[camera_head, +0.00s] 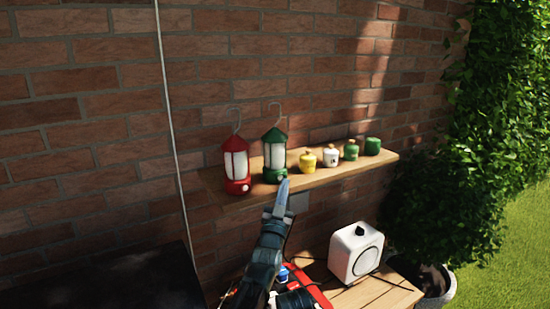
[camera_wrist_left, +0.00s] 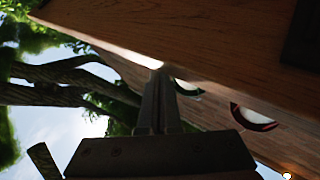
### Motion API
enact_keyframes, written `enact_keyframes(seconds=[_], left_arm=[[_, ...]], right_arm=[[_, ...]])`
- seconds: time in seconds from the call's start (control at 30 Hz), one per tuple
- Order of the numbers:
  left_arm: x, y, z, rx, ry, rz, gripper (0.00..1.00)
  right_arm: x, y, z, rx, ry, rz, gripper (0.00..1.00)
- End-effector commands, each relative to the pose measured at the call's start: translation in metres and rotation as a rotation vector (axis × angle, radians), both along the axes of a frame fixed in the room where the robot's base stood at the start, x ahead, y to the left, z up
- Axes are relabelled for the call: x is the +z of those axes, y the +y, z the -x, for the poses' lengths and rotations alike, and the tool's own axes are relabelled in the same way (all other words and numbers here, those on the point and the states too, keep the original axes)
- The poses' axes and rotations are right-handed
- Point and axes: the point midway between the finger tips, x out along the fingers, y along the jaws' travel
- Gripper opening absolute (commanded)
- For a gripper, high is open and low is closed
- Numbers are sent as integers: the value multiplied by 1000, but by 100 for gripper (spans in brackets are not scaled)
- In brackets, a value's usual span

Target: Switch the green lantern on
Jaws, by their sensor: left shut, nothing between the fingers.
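The green lantern (camera_head: 275,158) stands upright on the wooden wall shelf, with pale panels, a wire hook and a small pale knob low on its front. I cannot tell whether it is lit. My left gripper (camera_head: 284,184) is shut and empty, its tips at the lantern's base beside the knob; whether they touch it I cannot tell. In the left wrist view the shut fingers (camera_wrist_left: 160,85) point up toward a wooden board, with a green-edged pale part (camera_wrist_left: 187,88) just beyond, partly hidden. My right gripper is not in view.
A red lantern (camera_head: 236,166) stands close on the left of the green one. Yellow, white and green small pots (camera_head: 308,161) line the shelf (camera_head: 340,170) to the right. Below, a white box-shaped device (camera_head: 357,252) stands on a wooden table (camera_head: 385,296). A brick wall is behind.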

Motion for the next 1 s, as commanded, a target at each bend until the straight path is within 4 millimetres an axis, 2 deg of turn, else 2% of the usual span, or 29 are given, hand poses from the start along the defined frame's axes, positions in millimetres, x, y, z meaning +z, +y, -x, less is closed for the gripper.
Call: enact_keyframes(seconds=[0.5,1.0], left_arm=[[0,0,0,0,0,0,0],[0,4,-9,0,1,0,0]], right_arm=[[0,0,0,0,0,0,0],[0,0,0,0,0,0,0]])
